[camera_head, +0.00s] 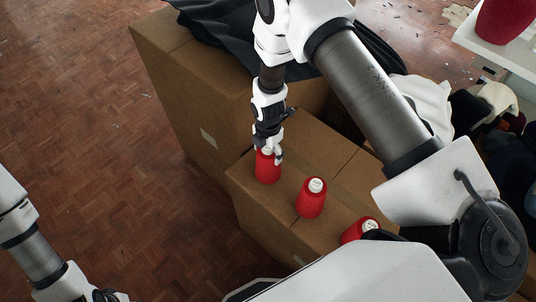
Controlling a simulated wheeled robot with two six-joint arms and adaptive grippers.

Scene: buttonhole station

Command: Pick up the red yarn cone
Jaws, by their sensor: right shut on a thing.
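Three red yarn cones stand in a row on a low cardboard box (328,146). The farthest red yarn cone (267,173) is under my right gripper (268,153), whose fingers are shut around its top. The cone is upright, and I cannot tell whether it touches the box. The middle cone (311,202) stands free with a pale top. The nearest cone (358,231) is partly hidden by my right arm. My left arm shows at the lower left, and its fingertips are not in view.
A taller cardboard box (172,75) with dark cloth (219,25) on top stands behind. A heap of clothes (495,103) lies at the right, below a white shelf (500,48) holding a large red object (506,18). The wooden floor (90,130) at left is clear.

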